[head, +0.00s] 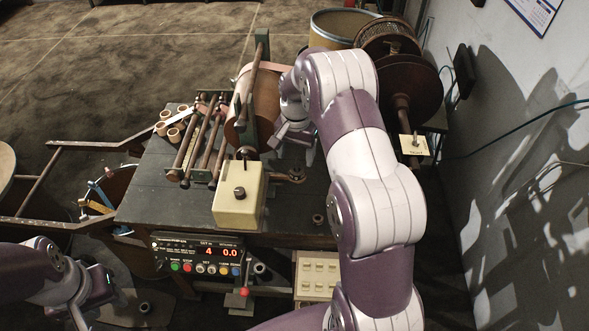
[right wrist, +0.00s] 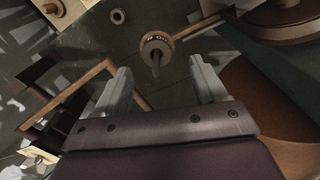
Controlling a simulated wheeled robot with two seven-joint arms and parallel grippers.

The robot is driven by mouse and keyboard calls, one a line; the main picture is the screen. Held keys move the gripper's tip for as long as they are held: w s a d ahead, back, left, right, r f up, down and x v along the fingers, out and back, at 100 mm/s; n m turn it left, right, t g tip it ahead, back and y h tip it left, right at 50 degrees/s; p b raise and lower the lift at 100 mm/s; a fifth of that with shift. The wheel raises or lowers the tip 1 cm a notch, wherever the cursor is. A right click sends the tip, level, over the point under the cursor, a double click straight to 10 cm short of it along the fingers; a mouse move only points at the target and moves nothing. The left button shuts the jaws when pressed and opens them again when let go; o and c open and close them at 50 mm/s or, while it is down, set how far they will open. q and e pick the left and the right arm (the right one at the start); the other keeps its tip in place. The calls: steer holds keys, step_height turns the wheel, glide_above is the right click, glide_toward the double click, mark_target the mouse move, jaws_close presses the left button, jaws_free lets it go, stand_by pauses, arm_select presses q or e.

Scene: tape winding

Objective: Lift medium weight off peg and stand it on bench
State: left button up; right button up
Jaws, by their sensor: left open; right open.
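The medium weight looks to be the small brown ring-shaped disc (right wrist: 157,46) around a thin peg in the right wrist view, with faint markings on its face. In the head view a brown disc (head: 297,174) shows at the right side of the bench (head: 165,200), beside the roller machine. My right gripper (head: 294,145) is open and empty; in the right wrist view its two fingers (right wrist: 158,85) point toward the disc and stand apart on either side, not touching it. My left gripper (head: 100,312) is open and empty at the lower left, off the bench.
A smaller ring (head: 318,218) lies on the bench's front right. A cream box (head: 239,200) stands at the front middle, and rollers (head: 200,145) and tape rolls (head: 172,125) fill the left. Large reels (head: 405,90) stand at the right. A control panel (head: 205,258) is below the front edge.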

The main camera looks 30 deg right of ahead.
mark_target(297, 167)
steer(key=f+p, duration=0.1)
steer(key=f, duration=0.1)
steer(key=f+p, duration=0.1)
steer(key=f, duration=0.2)
steer(key=shift+s+d, duration=0.1)
steer(key=shift+s, duration=0.1)
steer(key=shift+f, duration=0.25)
steer(key=c, duration=1.3)
steer(key=shift+o, duration=0.2)
steer(key=shift+w+r, duration=0.1)
steer(key=shift+r, duration=0.3)
step_height(297, 167, up, 9)
steer(key=b, duration=0.2)
steer(key=shift+f+b, duration=0.1)
steer(key=shift+b, duration=0.2)
steer(key=shift+r, duration=0.3)
